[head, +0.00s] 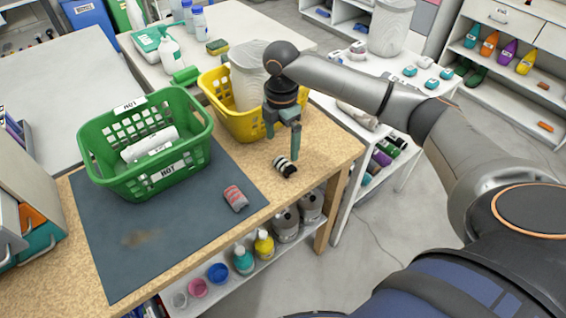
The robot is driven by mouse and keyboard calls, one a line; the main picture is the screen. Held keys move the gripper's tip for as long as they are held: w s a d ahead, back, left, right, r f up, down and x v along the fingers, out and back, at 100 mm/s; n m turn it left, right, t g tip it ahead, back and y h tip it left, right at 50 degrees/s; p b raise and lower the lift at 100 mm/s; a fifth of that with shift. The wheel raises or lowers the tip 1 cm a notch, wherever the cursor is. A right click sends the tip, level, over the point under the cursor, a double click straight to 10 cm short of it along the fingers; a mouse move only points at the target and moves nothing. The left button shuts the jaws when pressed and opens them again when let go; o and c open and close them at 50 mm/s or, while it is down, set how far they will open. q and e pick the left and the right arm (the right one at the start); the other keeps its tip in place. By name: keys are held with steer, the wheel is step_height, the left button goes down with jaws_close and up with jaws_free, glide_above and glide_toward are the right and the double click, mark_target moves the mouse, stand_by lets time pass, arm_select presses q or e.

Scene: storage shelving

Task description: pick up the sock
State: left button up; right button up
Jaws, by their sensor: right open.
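A small rolled bundle with black and white stripes (285,167), which looks like a sock, lies on the wooden tabletop beside the dark mat. A grey and red bundle (235,198), perhaps another rolled sock, lies on the mat's right part. My right gripper (282,146) points down above the striped bundle, its fingers apart with nothing visible between them. I cannot tell the exact height of the fingertips over the bundle. My left gripper is not in view.
A green basket (105,150) labelled HOT holds a white roll (150,143). A yellow basket (222,112) with a pale container stands just behind my right gripper. The dark mat (125,270) is mostly bare at the front. Bottles and cups fill the shelf below.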

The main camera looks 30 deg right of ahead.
mark_target(282, 164)
step_height(282, 164, down, 8)
steer(key=shift+s+f, duration=0.1)
stand_by(0.4)
steer(key=c, duration=1.1)
